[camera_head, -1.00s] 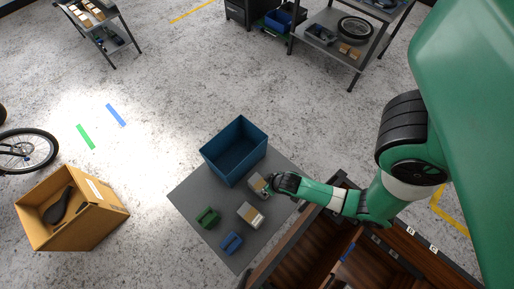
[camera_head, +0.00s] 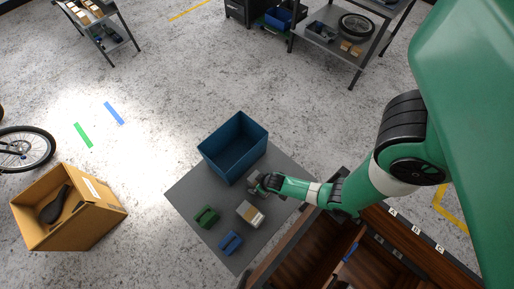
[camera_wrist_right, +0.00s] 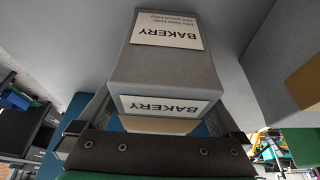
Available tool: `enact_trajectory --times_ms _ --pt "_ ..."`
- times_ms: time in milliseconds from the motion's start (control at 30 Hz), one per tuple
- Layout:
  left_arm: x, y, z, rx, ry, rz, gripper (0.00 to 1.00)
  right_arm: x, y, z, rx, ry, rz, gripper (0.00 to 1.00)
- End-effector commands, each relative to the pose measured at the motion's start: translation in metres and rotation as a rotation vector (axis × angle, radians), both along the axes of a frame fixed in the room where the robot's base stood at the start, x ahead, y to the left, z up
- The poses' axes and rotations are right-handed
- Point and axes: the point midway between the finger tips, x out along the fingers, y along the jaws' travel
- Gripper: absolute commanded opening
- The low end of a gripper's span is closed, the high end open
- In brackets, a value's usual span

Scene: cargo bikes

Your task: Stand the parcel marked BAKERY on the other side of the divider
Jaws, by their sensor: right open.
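The parcel marked BAKERY, grey with white labels, fills the middle of the right wrist view (camera_wrist_right: 165,75). In the head view it is the small grey parcel (camera_head: 254,182) on the dark mat, partly hidden by my right gripper (camera_head: 266,183). In the wrist view my right gripper (camera_wrist_right: 160,118) is open, with one finger on each side of the parcel's near end. The brown cargo box (camera_head: 290,255) stands at lower right, with a divider (camera_head: 345,252) inside it. My left gripper is not in view.
The dark mat (camera_head: 190,190) also holds a blue bin (camera_head: 234,150), a second grey-and-tan parcel (camera_head: 250,214), a green object (camera_head: 205,216) and a blue object (camera_head: 230,242). A cardboard box (camera_head: 95,225) stands at left. A grey shelf unit (camera_head: 350,40) stands at the back.

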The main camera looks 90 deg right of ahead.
Motion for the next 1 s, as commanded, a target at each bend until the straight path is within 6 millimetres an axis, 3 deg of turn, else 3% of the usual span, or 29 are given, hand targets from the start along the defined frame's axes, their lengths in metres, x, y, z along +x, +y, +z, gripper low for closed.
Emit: enact_trajectory --times_ms 567,667,1000 --pt "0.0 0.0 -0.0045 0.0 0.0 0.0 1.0 -0.0002 0.0001 -0.0044 0.0 0.0 0.0 1.0" --pt "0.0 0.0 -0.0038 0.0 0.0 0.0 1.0 -0.0002 0.0001 -0.0039 0.0 0.0 0.0 0.86" --pt "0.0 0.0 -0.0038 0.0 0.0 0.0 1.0 -0.0001 0.0001 -0.0038 0.0 0.0 0.0 0.24"
